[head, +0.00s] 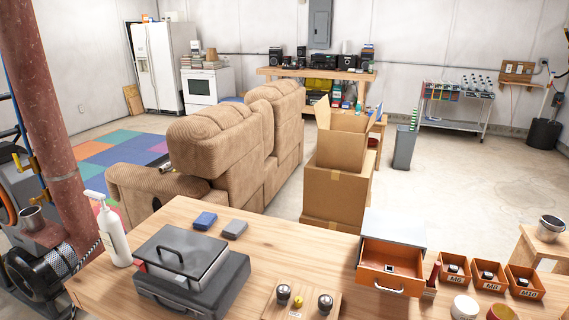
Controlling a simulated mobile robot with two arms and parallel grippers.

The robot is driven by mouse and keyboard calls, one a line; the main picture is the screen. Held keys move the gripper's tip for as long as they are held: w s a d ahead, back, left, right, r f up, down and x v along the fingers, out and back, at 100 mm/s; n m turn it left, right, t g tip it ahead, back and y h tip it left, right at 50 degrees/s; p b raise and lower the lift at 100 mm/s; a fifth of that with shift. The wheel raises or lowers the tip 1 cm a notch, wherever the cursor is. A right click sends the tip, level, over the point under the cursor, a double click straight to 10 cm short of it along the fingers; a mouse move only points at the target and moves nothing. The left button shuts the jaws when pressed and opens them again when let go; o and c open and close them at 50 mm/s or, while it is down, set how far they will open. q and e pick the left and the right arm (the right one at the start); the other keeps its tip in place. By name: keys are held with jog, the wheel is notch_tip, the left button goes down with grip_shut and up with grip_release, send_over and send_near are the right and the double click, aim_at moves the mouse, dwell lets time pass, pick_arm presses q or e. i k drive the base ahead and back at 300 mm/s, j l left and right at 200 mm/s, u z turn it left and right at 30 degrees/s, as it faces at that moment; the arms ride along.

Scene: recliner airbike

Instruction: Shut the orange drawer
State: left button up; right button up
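The orange drawer (372,278) is pulled out toward me from a small cabinet with a grey-white top (395,228), on the right part of the wooden table. Its pale handle (388,289) is on the front face. A small dark and white item (389,268) lies inside the drawer. Neither of my grippers is in view.
A wooden block with knobs (296,305) and a grey case (190,275) are to the left. Cardboard boxes (335,190) stand behind the table. The table between case and drawer is partly clear.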

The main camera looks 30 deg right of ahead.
aim_at(392, 268)
jog(key=z, duration=1.65)
jog(key=j+u, duration=0.15)
jog(key=j, duration=0.75)
